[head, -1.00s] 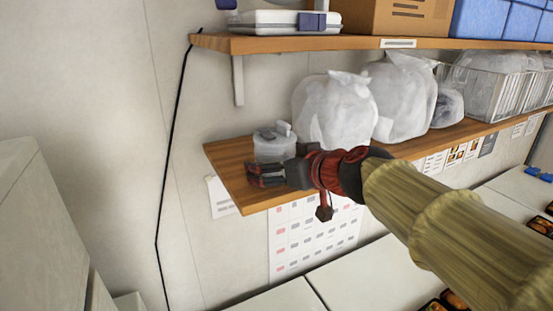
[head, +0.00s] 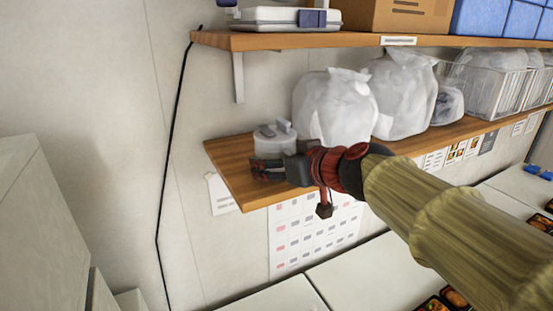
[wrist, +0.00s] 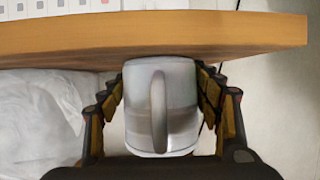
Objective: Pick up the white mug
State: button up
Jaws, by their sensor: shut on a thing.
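The white mug (wrist: 183,100) sits between the two fingers of my gripper (wrist: 162,108) in the wrist view, its handle facing the camera. The fingers press on both of its sides, so the gripper is shut on it. In the head view my gripper (head: 266,170) is at the left end of the lower wooden shelf (head: 232,178). A pale, rounded vessel, which looks like the mug (head: 270,145), shows just behind and above the fingers there. The fingers hide its lower part, and I cannot tell whether it touches the shelf.
Filled white plastic bags (head: 335,108) stand on the shelf right of the mug. A wire basket (head: 490,88) is farther right. An upper shelf (head: 290,41) with boxes runs above. A black cable (head: 172,165) hangs on the wall at left.

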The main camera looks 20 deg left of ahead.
jog(key=c, duration=0.5)
jog(key=shift+r, duration=0.1)
jog(key=shift+r, duration=0.1)
